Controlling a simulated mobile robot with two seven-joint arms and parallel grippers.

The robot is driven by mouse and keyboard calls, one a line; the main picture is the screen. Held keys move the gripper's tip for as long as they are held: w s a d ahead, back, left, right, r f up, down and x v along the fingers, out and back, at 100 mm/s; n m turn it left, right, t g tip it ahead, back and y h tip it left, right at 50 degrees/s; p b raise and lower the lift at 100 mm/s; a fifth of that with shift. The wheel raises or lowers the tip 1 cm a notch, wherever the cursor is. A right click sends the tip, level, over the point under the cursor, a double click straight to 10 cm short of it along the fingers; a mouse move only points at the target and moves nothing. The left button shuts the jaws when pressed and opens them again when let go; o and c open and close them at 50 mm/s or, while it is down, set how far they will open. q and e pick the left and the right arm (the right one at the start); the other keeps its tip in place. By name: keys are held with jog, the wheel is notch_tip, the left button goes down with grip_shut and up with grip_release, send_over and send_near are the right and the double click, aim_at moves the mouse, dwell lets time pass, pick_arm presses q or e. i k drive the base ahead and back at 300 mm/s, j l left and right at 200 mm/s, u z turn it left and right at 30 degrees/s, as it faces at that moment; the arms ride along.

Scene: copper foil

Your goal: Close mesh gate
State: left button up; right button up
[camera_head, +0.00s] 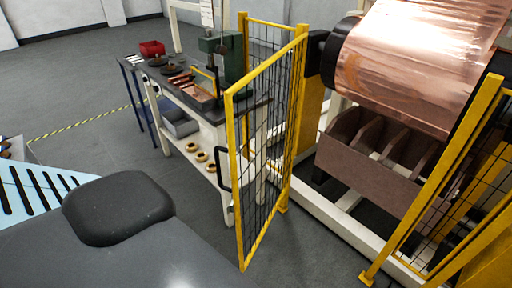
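The mesh gate (262,150) has a yellow frame with dark wire mesh. It stands open in the middle of the view, its free edge swung out toward me. Its far edge is at a yellow post (293,150) beside the copper roll machine. A dark handle (222,168) sticks out from the free edge on the left side. The opening lies between that post and a yellow mesh fence panel (447,170) on the right. Neither of my grippers shows in this view, so nothing is seen touching the gate.
A large copper foil roll (415,60) sits behind the opening, above a brown slotted bin (375,150). A workbench (207,112) with tools, a green press (228,55) and a red box (152,48) stands behind the gate. Grey floor (305,250) is clear before the opening.

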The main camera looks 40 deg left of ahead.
aim_at(234, 206)
jog(key=j+u, duration=0.2)
jog(key=j, duration=1.65)
